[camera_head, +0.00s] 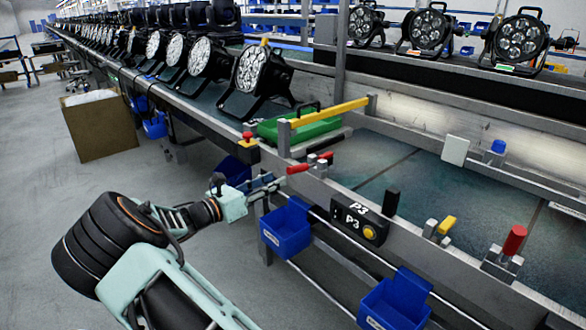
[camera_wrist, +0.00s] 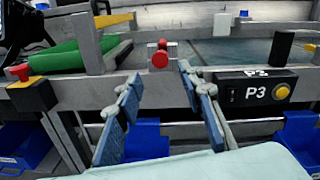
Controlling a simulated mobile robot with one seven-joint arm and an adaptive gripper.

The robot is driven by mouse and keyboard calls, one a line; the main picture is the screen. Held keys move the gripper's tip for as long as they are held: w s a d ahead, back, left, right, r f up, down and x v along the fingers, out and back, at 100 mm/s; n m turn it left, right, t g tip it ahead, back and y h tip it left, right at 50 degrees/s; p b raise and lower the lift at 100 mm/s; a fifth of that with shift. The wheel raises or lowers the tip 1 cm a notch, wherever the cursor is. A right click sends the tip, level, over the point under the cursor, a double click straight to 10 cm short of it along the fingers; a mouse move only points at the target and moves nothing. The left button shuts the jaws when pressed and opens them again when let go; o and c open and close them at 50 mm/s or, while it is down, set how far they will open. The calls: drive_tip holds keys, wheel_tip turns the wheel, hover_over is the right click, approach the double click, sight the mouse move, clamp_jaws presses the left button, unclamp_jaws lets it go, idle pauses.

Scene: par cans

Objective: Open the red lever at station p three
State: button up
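The station box marked P3 (camera_head: 358,222) is on the front rail of the bench, with a yellow button. To its left, a red lever (camera_head: 298,168) juts out from the rail towards my gripper (camera_head: 272,184). In the wrist view the lever's round red end (camera_wrist: 160,60) faces the camera, just beyond and between the fingertips. A smaller red tip shows behind it. My gripper (camera_wrist: 157,78) is open, its two blue-padded fingers apart with nothing between them. The fingertips look short of the lever; the exact gap is hard to tell.
A red button on a yellow block (camera_head: 247,139) sits left of the lever. A green tray (camera_head: 300,125) and a yellow bar (camera_head: 330,112) are behind it. Blue bins (camera_head: 287,229) hang below the rail. Yellow (camera_head: 446,225) and red (camera_head: 515,240) handles stand further right.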

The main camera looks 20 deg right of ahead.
sight(304, 166)
drive_tip(key=b+x, duration=0.2)
drive_tip(key=x, duration=0.8)
drive_tip(key=shift+d+b, duration=0.1)
drive_tip(key=shift+b, duration=0.2)
drive_tip(key=shift+c, duration=0.5)
clamp_jaws()
